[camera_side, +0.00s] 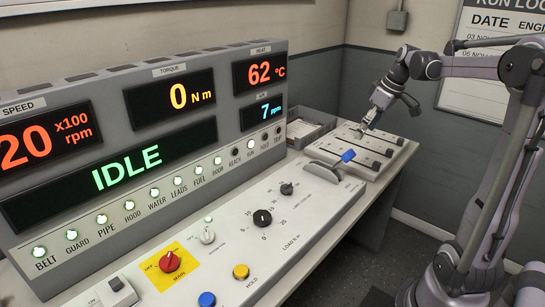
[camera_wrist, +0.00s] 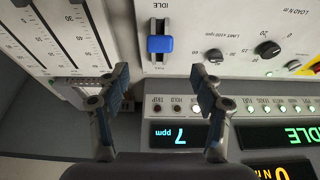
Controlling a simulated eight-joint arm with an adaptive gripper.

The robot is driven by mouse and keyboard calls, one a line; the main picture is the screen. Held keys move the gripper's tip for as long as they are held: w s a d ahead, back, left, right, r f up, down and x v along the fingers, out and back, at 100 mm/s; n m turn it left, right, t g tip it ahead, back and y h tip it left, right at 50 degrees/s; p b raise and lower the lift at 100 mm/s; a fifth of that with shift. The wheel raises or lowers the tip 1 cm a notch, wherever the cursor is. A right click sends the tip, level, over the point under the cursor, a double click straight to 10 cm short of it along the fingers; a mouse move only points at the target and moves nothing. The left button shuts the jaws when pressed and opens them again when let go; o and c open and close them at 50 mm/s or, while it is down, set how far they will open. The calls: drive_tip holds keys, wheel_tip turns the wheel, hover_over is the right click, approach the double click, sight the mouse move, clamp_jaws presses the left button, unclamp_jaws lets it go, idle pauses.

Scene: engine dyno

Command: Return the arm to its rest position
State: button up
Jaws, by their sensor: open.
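My gripper (camera_side: 363,128) is at the far right end of the console in the side view, above the slider panel. In the wrist view its two fingers (camera_wrist: 160,77) are spread apart with nothing between them. The blue slider knob (camera_side: 348,155) is below and to the left of the fingertips in the side view. My arm reaches in from the right.
The console displays (camera_side: 150,135) read IDLE, 0 N m and 62 °C. Dark dials (camera_side: 262,218), a red switch (camera_side: 170,262) and blue and yellow buttons sit on the sloped panel. A grey tray (camera_side: 310,128) stands behind the slider panel. A noticeboard (camera_side: 475,97) hangs behind my arm.

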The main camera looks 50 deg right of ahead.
drive_tip(key=shift+s+r, duration=0.2)
drive_tip(key=shift+r, duration=0.25)
drive_tip(key=shift+a, duration=0.1)
drive_tip(key=s+a+f+t, duration=0.1)
drive_tip(key=a+f, duration=0.2)
drive_tip(key=a, duration=1.2)
drive_tip(key=s+a+f+t, duration=0.2)
drive_tip(key=a+f, duration=0.2)
drive_tip(key=a, duration=1.1)
drive_tip(key=shift+s+a, duration=0.2)
drive_tip(key=shift+a, duration=0.2)
